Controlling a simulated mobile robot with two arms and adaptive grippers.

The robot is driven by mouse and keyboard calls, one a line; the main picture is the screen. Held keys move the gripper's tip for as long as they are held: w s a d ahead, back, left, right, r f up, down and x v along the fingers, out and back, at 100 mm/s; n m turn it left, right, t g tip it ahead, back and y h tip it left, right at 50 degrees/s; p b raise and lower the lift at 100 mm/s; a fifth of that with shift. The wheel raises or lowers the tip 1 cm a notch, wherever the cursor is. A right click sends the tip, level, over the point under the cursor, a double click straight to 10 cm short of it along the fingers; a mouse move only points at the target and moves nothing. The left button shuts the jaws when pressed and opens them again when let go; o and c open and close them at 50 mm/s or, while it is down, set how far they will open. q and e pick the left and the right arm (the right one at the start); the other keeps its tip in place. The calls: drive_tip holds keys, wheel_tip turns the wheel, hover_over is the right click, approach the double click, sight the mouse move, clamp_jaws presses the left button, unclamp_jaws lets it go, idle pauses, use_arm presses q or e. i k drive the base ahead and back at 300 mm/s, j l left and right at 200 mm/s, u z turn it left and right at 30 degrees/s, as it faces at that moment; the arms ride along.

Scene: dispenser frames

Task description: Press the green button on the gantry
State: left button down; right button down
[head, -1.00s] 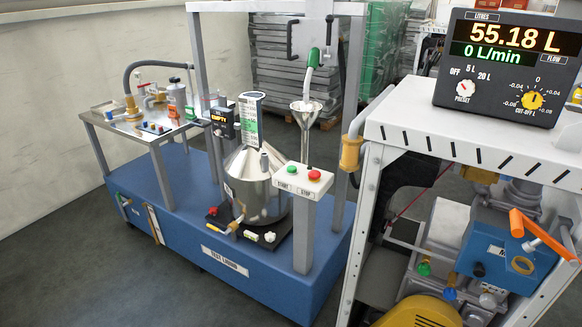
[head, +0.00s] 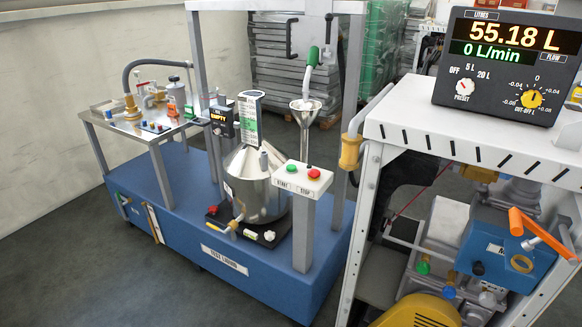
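The green button (head: 292,168) is on top of a small white control box (head: 302,179) and is labelled START. A red button (head: 314,174), labelled STOP, sits just to its right. The box stands on a grey post (head: 304,235) at the front right of the blue platform (head: 185,215). The grey gantry frame (head: 277,7) rises from that platform. Nothing covers the green button. Neither of my grippers is in view.
A white-topped cabinet (head: 440,130) with a display reading 55.18 L (head: 505,60) stands close at right. The floor (head: 60,265) at front left is clear.

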sight(290, 169)
drive_tip(key=i+j+z, duration=0.15)
drive_tip(key=i+j, duration=0.25)
drive_tip(key=i+j+z, duration=0.1)
drive_tip(key=i+j, duration=0.3)
drive_tip(key=i+j+z, duration=0.15)
drive_tip(key=i+j, duration=0.2)
drive_tip(key=j, duration=0.15)
drive_tip(key=i+j+z, duration=0.15)
drive_tip(key=i+j, duration=0.2)
drive_tip(key=j, duration=0.15)
